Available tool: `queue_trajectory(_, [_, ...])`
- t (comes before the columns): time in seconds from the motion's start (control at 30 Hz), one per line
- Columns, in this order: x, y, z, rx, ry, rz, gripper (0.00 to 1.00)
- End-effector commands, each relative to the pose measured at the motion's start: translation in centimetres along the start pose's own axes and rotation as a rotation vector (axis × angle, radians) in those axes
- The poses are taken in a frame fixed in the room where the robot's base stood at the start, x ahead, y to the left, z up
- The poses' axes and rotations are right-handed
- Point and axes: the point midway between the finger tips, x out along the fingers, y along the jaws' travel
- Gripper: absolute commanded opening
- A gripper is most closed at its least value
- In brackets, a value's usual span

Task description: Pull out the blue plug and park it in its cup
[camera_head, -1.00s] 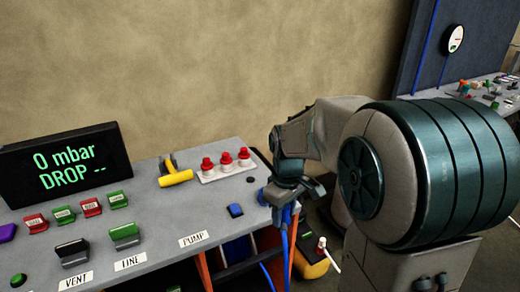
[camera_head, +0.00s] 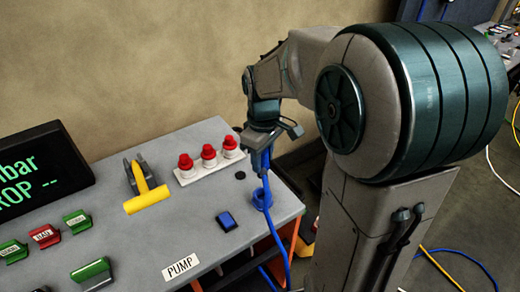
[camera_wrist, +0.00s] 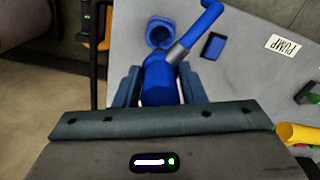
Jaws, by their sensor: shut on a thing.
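My gripper (camera_head: 266,138) is shut on the blue plug (camera_wrist: 160,82), which sits between the two jaws in the wrist view. The plug also shows below the gripper in the head view (camera_head: 265,160). A blue hose (camera_head: 280,228) hangs from it past the table edge. In the wrist view the hose leaves through a grey collar (camera_wrist: 178,54). An open blue cup (camera_head: 262,199) stands at the table's right corner, below the plug in the head view. The cup also shows just beyond the plug in the wrist view (camera_wrist: 160,30). The exact gap between plug and cup cannot be told.
A dark blue rocker switch (camera_head: 227,221) and the PUMP label (camera_head: 180,266) lie left of the cup. A yellow-handled lever (camera_head: 146,199) and a white strip with red-capped knobs (camera_head: 209,162) stand behind.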

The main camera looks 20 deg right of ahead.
Motion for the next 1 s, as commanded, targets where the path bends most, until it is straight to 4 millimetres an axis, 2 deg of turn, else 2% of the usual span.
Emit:
queue_trajectory(0.6, [6.2, 0.2, 0.1, 0.004, 0.0, 0.0, 0.15])
queue_trajectory(1.0, [6.7, 0.2, 0.1, 0.005, 0.0, 0.0, 0.15])
